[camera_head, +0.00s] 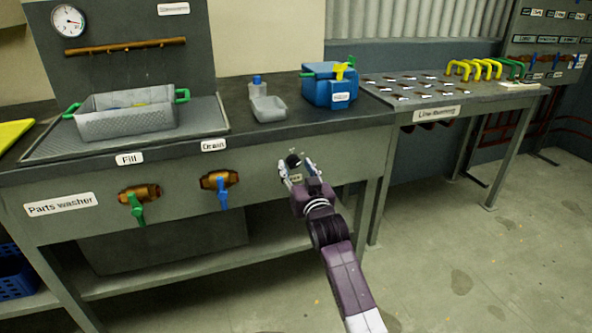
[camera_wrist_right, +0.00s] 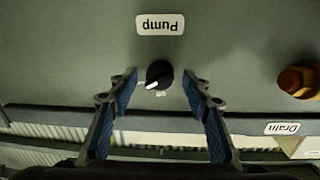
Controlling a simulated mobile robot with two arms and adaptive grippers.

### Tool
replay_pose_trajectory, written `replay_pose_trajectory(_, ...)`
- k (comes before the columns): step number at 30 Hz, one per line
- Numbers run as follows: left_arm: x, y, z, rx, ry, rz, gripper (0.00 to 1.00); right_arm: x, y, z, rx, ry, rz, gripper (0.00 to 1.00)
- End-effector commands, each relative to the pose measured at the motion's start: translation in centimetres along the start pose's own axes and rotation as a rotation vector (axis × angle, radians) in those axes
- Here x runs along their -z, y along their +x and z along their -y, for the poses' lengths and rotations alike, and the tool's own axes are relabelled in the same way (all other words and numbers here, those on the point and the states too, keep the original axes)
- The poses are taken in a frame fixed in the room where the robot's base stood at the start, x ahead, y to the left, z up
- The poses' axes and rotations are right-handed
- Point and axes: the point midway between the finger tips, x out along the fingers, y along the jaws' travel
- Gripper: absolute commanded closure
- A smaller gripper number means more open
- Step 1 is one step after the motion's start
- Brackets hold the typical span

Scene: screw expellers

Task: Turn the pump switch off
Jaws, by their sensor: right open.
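The pump switch (camera_wrist_right: 159,74) is a small round black knob with a white pointer mark, on the grey front panel. In the right wrist view the pointer aims down and left, and a small faint marking sits just below the knob. The white Pump label (camera_wrist_right: 160,23) appears upside down above it. My right gripper (camera_wrist_right: 159,88) is open, with its blue-padded fingers on either side of the knob and gaps to both. In the head view my right gripper (camera_head: 294,168) is at the panel, right of the drain valve, partly covering the switch area. My left gripper is out of view.
The drain valve (camera_head: 221,182) with a blue handle and the fill valve (camera_head: 138,196) with a green handle project from the panel to the left. A grey basket (camera_head: 125,124), clear container (camera_head: 269,108) and blue box (camera_head: 329,90) stand on the counter above.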

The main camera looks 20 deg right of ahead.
Motion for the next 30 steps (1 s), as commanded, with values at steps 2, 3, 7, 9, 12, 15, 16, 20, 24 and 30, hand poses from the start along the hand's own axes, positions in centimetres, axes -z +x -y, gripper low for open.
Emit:
replay_pose_trajectory(2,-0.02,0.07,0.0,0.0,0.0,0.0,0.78,0.08,0.25,-0.02,0.0,0.0,-0.002,0.55)
replay_pose_trajectory(3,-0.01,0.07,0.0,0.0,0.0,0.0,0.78,0.07,0.29,-0.02,0.0,0.0,-0.001,0.55)
replay_pose_trajectory(7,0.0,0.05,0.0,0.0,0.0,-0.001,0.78,0.06,0.3,-0.02,0.0,0.0,-0.001,0.55)
replay_pose_trajectory(9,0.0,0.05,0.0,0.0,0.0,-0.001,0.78,0.06,0.29,-0.02,0.0,0.0,-0.001,0.55)
replay_pose_trajectory(12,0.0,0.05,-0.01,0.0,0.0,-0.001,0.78,0.06,0.28,-0.02,0.0,0.0,-0.001,0.64)
replay_pose_trajectory(15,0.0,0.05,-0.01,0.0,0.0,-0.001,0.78,0.06,0.28,-0.01,0.0,0.0,-0.001,0.75)
replay_pose_trajectory(16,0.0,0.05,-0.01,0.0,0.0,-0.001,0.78,0.05,0.28,-0.01,0.0,0.0,-0.001,0.79)
replay_pose_trajectory(20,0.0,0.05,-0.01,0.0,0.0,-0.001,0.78,0.04,0.27,0.01,0.0,0.0,-0.001,0.93)
replay_pose_trajectory(24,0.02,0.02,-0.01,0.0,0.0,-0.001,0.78,0.04,0.27,0.02,0.0,-0.002,0.0,0.97)
replay_pose_trajectory(30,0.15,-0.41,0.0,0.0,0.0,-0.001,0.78,0.1,0.27,0.04,0.001,-0.04,-0.002,0.97)
